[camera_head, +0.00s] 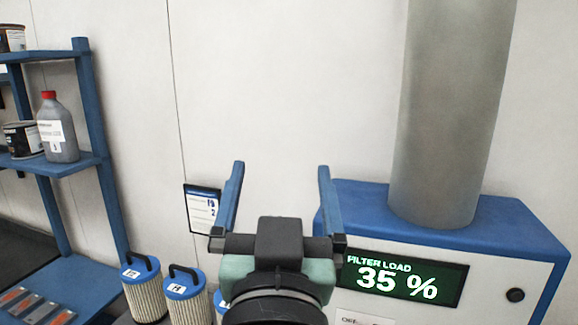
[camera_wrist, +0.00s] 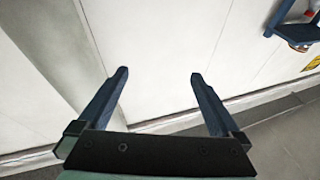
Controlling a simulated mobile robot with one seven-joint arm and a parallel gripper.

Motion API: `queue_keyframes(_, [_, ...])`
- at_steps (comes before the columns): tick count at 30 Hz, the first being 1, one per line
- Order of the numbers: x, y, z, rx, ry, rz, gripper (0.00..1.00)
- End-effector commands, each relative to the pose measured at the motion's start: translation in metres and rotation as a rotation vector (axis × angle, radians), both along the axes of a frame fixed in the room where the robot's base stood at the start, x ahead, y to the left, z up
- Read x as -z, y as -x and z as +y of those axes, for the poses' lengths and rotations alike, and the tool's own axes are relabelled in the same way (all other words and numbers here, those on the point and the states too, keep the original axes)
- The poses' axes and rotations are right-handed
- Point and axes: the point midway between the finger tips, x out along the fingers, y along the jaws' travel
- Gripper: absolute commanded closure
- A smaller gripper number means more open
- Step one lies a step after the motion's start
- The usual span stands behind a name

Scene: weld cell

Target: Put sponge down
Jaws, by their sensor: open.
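My gripper (camera_head: 280,172) is open, with its two blue fingers spread wide and pointing up in the head view. Nothing is between the fingers. In the wrist view my gripper (camera_wrist: 157,75) is also empty, with white wall panels and a strip of grey floor beyond it. No sponge shows in either view.
A blue shelf (camera_head: 75,168) at left holds a grey bottle (camera_head: 57,130) and dark cans (camera_head: 22,139). Filter cartridges (camera_head: 186,300) stand low beside my arm. At right is a blue-and-white filter unit (camera_head: 350,200) with a large duct (camera_head: 450,110) and a display reading 35 %.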

Motion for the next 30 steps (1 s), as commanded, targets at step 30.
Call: queue_keyframes(30, [-0.088,0.094,-0.007,0.031,0.063,-0.502,0.00])
